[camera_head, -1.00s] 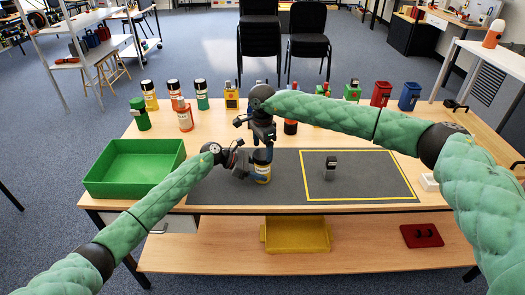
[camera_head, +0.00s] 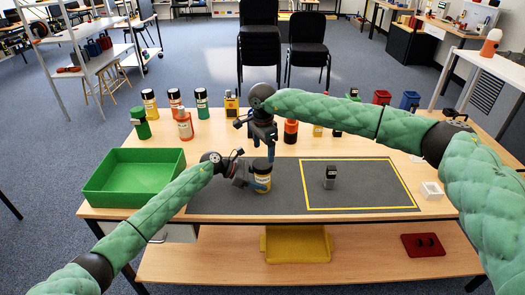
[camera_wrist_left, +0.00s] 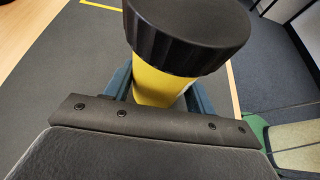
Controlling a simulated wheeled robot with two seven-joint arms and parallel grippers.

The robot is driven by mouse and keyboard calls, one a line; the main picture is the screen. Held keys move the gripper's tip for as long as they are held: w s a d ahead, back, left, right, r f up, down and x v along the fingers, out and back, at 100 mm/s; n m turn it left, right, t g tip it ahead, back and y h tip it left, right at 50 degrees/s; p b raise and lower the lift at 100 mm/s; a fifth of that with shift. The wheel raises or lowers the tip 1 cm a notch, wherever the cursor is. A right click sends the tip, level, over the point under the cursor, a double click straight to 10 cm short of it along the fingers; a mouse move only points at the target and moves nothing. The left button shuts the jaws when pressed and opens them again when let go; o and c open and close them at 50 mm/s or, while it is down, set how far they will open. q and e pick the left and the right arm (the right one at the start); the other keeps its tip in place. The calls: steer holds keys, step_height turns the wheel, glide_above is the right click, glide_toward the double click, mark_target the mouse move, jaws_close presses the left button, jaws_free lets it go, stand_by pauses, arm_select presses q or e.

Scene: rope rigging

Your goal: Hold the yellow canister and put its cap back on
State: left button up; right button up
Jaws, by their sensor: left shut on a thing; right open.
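The yellow canister (camera_head: 263,183) stands upright over the grey mat, left of the yellow outline. My left gripper (camera_head: 250,177) is shut on its body from the left. In the left wrist view, the yellow body (camera_wrist_left: 160,84) sits between the jaws, and a ribbed black cap (camera_wrist_left: 188,35) covers its top. I cannot tell whether the cap is fully tightened. My right gripper (camera_head: 270,155) is open and points down just above the cap. It does not show in the left wrist view.
A green tray (camera_head: 103,200) sits at the left. Several bottles and canisters stand along the back, including an orange bottle (camera_head: 185,128). A small grey-and-black item (camera_head: 331,177) stands inside the yellow outline. A white box (camera_head: 432,190) is at the right; a yellow bin (camera_head: 297,246) is below.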

mark_target(263, 163)
steer(key=n, duration=0.6)
steer(key=shift+s+a+f, duration=0.1)
steer(key=shift+s+f, duration=0.05)
steer(key=shift+f, duration=0.25)
steer(key=n, duration=0.6)
steer(key=shift+a, duration=0.1)
steer(key=shift+f, duration=0.15)
steer(key=shift+f, duration=2.35)
steer(key=m, duration=1.2)
steer(key=shift+m, duration=0.3)
steer(key=n, duration=1.2)
steer(key=shift+n, duration=0.3)
